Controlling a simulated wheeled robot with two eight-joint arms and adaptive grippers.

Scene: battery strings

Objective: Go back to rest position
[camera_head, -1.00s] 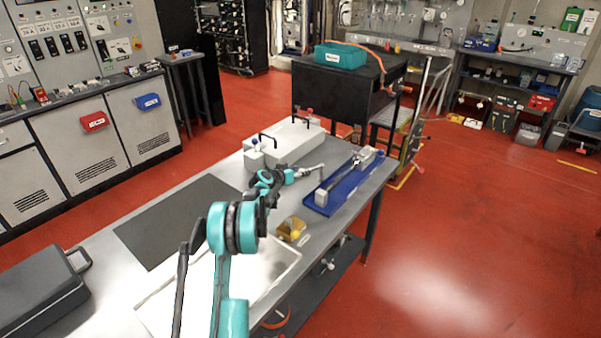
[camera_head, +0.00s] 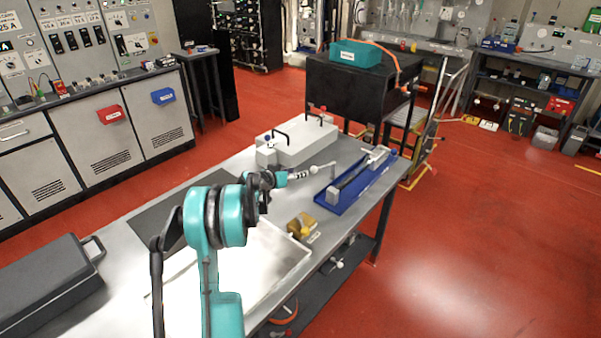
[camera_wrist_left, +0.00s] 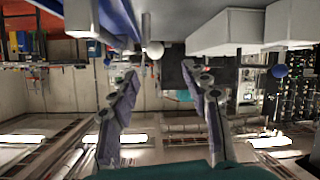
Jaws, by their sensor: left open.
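My left arm (camera_head: 222,215) reaches over the grey workbench (camera_head: 230,168) from the bottom of the head view. Its gripper (camera_head: 326,169) is small there, between the white battery box and the blue tray. In the left wrist view the two fingers of this gripper (camera_wrist_left: 165,85) stand wide apart with nothing between them. The blue tray (camera_head: 352,195), holding a long grey tool, lies to the right of the gripper. It also shows in the left wrist view (camera_wrist_left: 112,14). The white battery box (camera_head: 300,148) with black handles stands to the left. My right gripper is not visible.
A brown and yellow item (camera_head: 301,224) lies near the bench's front edge, beside a white tray (camera_head: 285,262). A dark case (camera_head: 45,285) sits at the lower left. A black cabinet with a teal box (camera_head: 357,54) stands behind the bench. Red floor (camera_head: 470,220) is clear at right.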

